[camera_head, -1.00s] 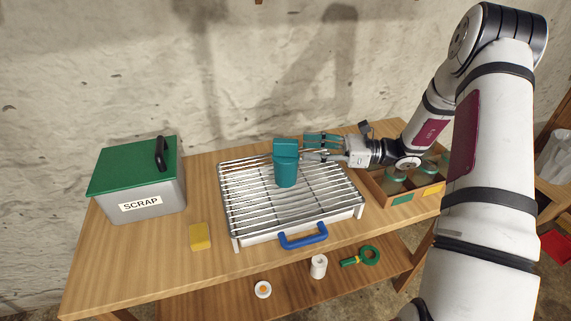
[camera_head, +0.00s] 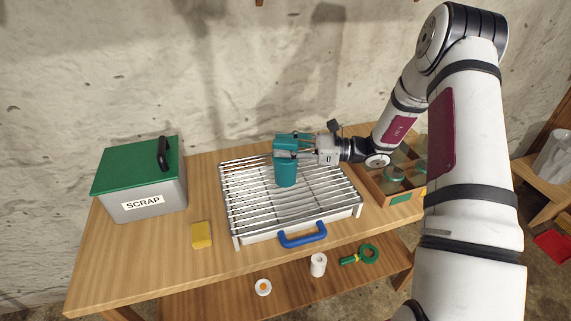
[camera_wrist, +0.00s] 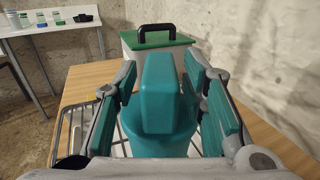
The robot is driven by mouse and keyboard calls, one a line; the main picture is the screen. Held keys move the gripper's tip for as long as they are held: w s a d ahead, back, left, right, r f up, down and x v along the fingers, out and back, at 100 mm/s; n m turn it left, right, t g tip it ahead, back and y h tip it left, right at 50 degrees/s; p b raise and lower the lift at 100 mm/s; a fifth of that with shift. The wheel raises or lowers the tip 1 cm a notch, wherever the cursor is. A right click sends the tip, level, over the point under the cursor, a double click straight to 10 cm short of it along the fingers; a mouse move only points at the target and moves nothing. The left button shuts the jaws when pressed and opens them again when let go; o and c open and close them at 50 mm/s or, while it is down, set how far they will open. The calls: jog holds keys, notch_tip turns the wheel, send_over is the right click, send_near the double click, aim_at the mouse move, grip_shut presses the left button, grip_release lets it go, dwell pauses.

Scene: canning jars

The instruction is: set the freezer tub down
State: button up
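The teal freezer tub (camera_head: 286,175) stands upright on the slatted metal rack (camera_head: 240,200), with a narrower block-like top part. It also shows in the middle of the wrist view (camera_wrist: 160,95). My gripper (camera_head: 284,144) comes in from the right at the height of that top part. Its fingers, with teal pads, are spread on either side of the top part. In the wrist view narrow gaps show between the pads and the top part. The tub's underside is hidden in the wrist view.
A grey scrap bin (camera_head: 150,204) with a green lid stands at the left. A yellow block (camera_head: 201,235) lies in front of it. The rack has a blue handle (camera_head: 303,237). A wooden crate (camera_head: 385,199) with jars stands at the right, below my arm. Bare tabletop shows at the front left.

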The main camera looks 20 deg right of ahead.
grip_shut()
